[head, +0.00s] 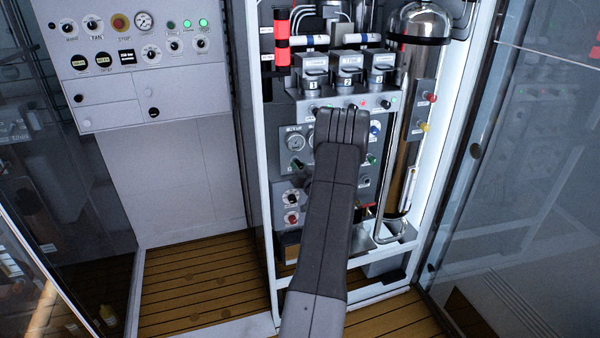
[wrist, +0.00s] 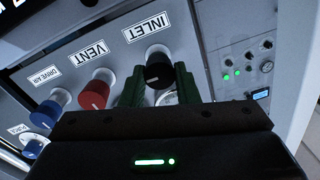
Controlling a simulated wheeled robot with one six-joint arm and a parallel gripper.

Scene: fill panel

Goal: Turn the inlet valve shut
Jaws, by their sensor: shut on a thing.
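In the head view my arm covers the middle of the fill panel (head: 297,112), so the gripper and the inlet knob are hidden there.
In the wrist view the red VENT knob (wrist: 94,94) and blue DRIVE AIR knob (wrist: 47,112) are close by on the left. In the head view a metal cylinder (head: 408,130) stands right of the panel, and a control box (head: 135,55) hangs at left.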

